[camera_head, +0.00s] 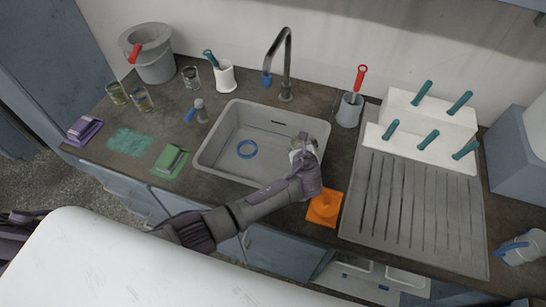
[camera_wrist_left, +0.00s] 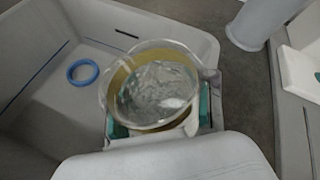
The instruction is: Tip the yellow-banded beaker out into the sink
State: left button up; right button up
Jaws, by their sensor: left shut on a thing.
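The yellow-banded beaker (camera_wrist_left: 155,88) is a clear glass with a yellow band and clear or greyish contents. My left gripper (camera_wrist_left: 160,118) is shut around it, teal pads on both sides. The beaker's mouth faces the wrist camera, and no stream leaves it. In the head view my left gripper (camera_head: 304,150) is over the right side of the sink (camera_head: 225,170), mostly covering the beaker. The grey sink also shows in the wrist view (camera_wrist_left: 50,110), with a blue ring (camera_wrist_left: 83,72) on its floor. My right gripper is not in view.
A tap (camera_head: 285,70) stands behind the sink. A grey pot (camera_head: 348,110) with a red-handled tool and a ribbed drainboard (camera_head: 400,200) are to the right. An orange item (camera_head: 324,208) lies at the front. Glasses (camera_head: 141,98), a green sponge (camera_head: 170,160) and a bottle (camera_head: 201,110) are left.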

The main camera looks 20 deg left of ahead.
pick_arm(q)
jog(key=shift+a+f+n+h, duration=0.3)
jog(key=shift+a+f+h, duration=0.05)
jog(key=shift+h, duration=0.05)
jog(key=shift+n+h, duration=0.8)
jog(key=f+b, duration=0.2)
jog(key=a+f+b, duration=0.1)
jog(key=f+b, duration=0.1)
jog(key=b, duration=0.1)
jog(key=shift+a+f+b, duration=0.15)
jog(key=shift+f+b, duration=0.15)
jog(key=shift+f, duration=0.1)
jog(key=shift+s, duration=0.1)
jog(key=shift+r+h, duration=0.15)
jog(key=shift+h, duration=0.15)
jog(key=shift+n, duration=0.4)
jog(key=shift+r+n+h+b, duration=0.45)
jog(key=shift+n+h+b, duration=0.05)
jog(key=shift+h+b, duration=0.1)
